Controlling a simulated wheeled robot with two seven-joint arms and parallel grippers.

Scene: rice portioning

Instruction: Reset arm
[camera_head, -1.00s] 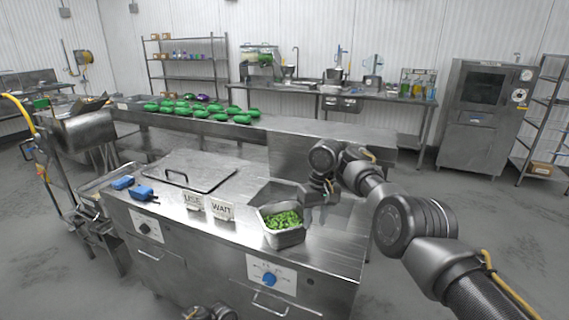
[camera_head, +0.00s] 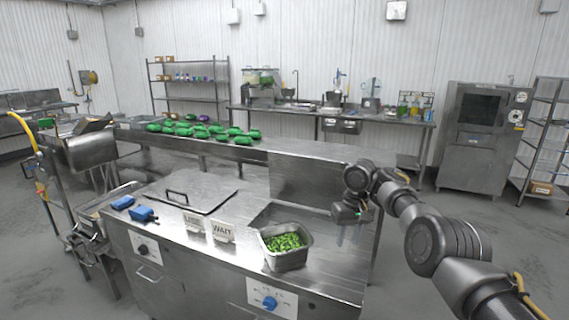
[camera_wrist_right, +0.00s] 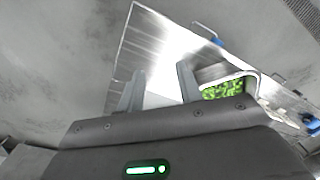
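My right gripper (camera_head: 352,232) hangs above the right end of the steel counter (camera_head: 240,262), to the right of the metal pan and apart from it. In the right wrist view its two fingers (camera_wrist_right: 160,92) stand apart with nothing between them. The metal pan (camera_head: 286,262) holds chopped green pieces and sits on the counter's front right. It also shows in the right wrist view (camera_wrist_right: 254,84), to the right of the fingers. My left gripper does not show in the head view.
A flat lid with a handle (camera_head: 190,196), two blue objects (camera_head: 143,214) and two small signs (camera_head: 222,231) are on the counter. Several green items (camera_head: 200,132) lie on the long table behind. An oven (camera_head: 479,130) stands at the back right.

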